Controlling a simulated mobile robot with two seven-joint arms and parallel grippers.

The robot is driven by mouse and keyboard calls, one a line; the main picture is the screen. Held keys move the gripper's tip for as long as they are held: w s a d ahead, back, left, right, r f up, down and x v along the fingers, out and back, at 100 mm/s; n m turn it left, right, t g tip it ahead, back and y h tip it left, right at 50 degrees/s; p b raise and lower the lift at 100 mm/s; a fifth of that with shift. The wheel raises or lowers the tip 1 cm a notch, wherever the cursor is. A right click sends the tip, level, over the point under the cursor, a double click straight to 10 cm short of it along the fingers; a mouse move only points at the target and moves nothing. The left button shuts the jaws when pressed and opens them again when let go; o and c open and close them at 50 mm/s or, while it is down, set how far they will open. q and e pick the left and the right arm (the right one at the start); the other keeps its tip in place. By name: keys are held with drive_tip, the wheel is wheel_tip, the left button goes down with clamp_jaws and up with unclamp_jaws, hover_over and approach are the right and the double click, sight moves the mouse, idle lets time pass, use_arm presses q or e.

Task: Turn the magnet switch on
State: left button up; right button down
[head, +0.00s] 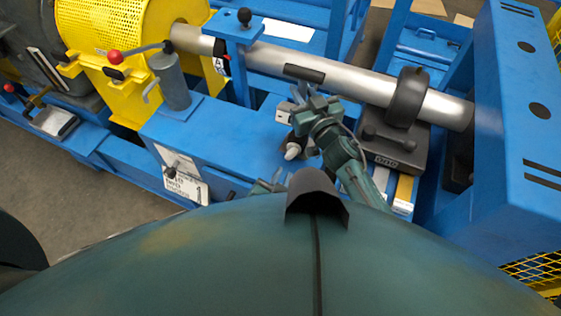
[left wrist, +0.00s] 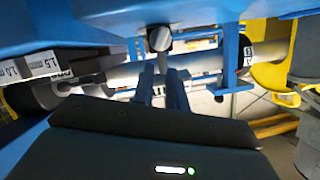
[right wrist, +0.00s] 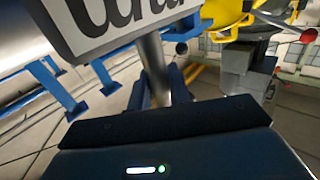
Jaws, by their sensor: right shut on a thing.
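I cannot clearly pick out the magnet switch. A pale knob (head: 292,151) shows below my right gripper in the head view. In the left wrist view, a round dark knob (left wrist: 159,40) with a grey stem stands just beyond my left fingertips. My right gripper (head: 312,107) is in front of the silver shaft; in the right wrist view, its fingers are shut on a grey metal rod (right wrist: 152,60). My left gripper (head: 268,184) is low near the blue frame, partly hidden by my body; in the left wrist view its fingers look slightly apart and empty.
The silver shaft (head: 330,69) carries a black wheel (head: 407,97). A blue frame (head: 508,120) stands at right. A yellow guard (head: 110,30) and a red-knobbed lever (head: 116,57) are at left. Thickness-labelled pieces (left wrist: 40,66) show in the left wrist view.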

sight(292, 148)
use_arm(q)
drive_tip(key=w, duration=0.1)
drive_tip(key=w+a+n+h, duration=0.1)
drive_tip(key=w+h, duration=0.1)
drive_tip(key=shift+w+a+r+n, duration=0.3)
drive_tip(key=shift+w+n, duration=0.05)
drive_tip(key=shift+n, duration=0.05)
clamp_jaws()
drive_tip(key=w+a+n+g+h, duration=0.1)
drive_tip(key=w+a+r+n+g+h, duration=0.1)
drive_tip(key=w+a+h, duration=0.1)
drive_tip(key=shift+w+a+h, duration=0.1)
drive_tip(key=shift+h, duration=0.2)
drive_tip(key=a+r+n+g+h, duration=0.25)
drive_tip(key=a+n+g, duration=0.25)
drive_tip(key=a, duration=0.3)
drive_tip(key=shift+h, duration=0.45)
drive_tip(key=x, duration=0.9)
drive_tip(key=shift+d+f, duration=0.3)
drive_tip(key=shift+f, duration=0.15)
drive_tip(key=shift+s+d+f, duration=0.2)
drive_tip(key=shift+d+f, duration=0.15)
drive_tip(key=shift+d, duration=0.2)
drive_tip(key=shift+s+d+f, duration=0.25)
drive_tip(key=shift+d+f, duration=0.15)
drive_tip(key=shift+d, duration=0.15)
drive_tip(key=shift+s+d+f, duration=0.2)
drive_tip(key=shift+d+f, duration=0.2)
drive_tip(key=shift+d, duration=0.2)
